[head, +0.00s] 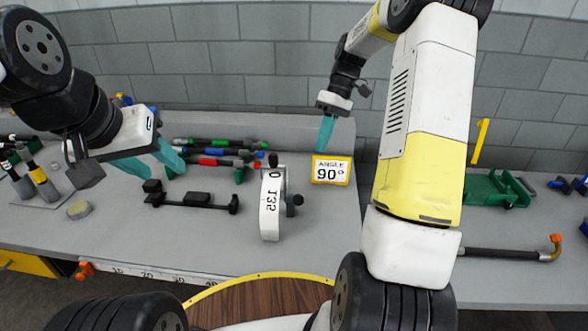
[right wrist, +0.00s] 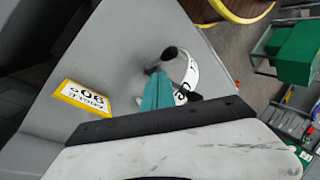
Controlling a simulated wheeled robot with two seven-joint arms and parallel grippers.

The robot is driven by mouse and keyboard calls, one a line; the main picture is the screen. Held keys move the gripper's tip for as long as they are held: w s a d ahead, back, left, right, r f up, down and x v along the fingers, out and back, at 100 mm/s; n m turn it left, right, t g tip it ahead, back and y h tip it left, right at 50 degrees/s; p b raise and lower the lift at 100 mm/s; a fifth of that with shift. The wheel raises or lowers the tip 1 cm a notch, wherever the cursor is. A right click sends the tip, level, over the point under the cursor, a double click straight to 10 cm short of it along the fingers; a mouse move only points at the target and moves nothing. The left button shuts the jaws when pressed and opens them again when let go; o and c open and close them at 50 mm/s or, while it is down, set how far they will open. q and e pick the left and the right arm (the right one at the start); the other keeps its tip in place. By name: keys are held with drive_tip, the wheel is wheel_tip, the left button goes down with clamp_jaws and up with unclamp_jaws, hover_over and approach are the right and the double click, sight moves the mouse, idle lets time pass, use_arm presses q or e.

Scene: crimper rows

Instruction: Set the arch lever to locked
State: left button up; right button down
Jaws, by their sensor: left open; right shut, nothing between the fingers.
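A white arch (head: 269,207) with the numbers 0 and 135 on its face stands on the grey bench in the middle of the head view. Black knobs show at its top and right side (head: 298,200). In the right wrist view the arch (right wrist: 192,72) lies just beyond the fingertips, partly hidden by them. My right gripper (head: 325,133) is shut and empty, above and behind the arch in the head view; its teal fingers also show in the right wrist view (right wrist: 157,90). My left gripper (head: 151,162) is open and empty, left of the arch. I cannot read the lever's setting.
A yellow-framed sign (head: 331,171) reading ANGLE 90° stands right of the arch. A black bar tool (head: 192,202) lies left of it. Several pens or handles (head: 215,152) lie behind. A green tool (head: 495,188) and a dark pipe (head: 505,253) are at right. Bench front is mostly clear.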

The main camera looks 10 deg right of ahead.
approach(299, 201)
wheel_tip(299, 201, down, 5)
drive_tip(key=w, duration=0.2)
drive_tip(key=shift+s+a+f, duration=0.5)
drive_tip(key=shift+f, duration=0.1)
